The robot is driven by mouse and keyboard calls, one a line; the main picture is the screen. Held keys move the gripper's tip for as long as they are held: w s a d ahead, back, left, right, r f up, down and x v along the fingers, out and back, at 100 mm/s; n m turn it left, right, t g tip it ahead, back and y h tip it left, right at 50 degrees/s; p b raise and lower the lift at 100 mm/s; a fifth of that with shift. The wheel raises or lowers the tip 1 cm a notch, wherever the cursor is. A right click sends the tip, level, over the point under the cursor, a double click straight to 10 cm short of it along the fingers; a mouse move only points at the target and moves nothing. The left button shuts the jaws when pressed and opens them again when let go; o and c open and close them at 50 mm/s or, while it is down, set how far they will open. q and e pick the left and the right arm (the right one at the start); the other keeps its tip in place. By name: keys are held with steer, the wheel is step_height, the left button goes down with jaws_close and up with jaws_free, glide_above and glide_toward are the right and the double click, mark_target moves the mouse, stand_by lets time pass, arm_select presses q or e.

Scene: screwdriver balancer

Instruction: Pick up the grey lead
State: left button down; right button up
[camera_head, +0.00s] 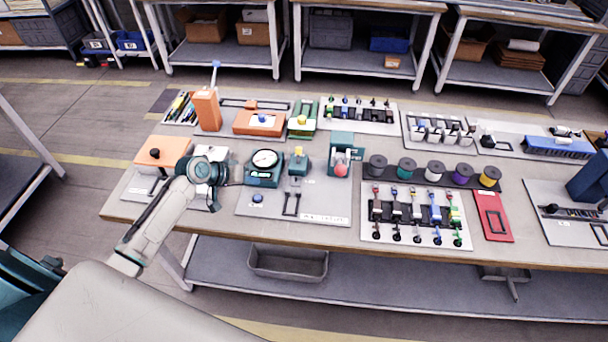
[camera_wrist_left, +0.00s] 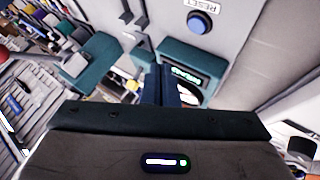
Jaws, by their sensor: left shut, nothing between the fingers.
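Several short leads with coloured bodies lie side by side on a white board (camera_head: 370,238) at the right of the bench. Their bodies run from red at the left to blue and green at the right. A pale grey lead (camera_head: 416,212) lies near the middle of the row; its neighbour to the left is also pale, so I cannot be sure which is the grey one. My left gripper (camera_head: 226,172) is far to the left of the leads, beside the dial gauge (camera_head: 264,160). In the left wrist view its fingers (camera_wrist_left: 168,84) are shut and empty. My right gripper is out of view.
A blue reset button (camera_head: 258,198) is close to my left gripper and shows in the left wrist view (camera_wrist_left: 199,22). A red frame (camera_head: 493,216) lies right of the leads.

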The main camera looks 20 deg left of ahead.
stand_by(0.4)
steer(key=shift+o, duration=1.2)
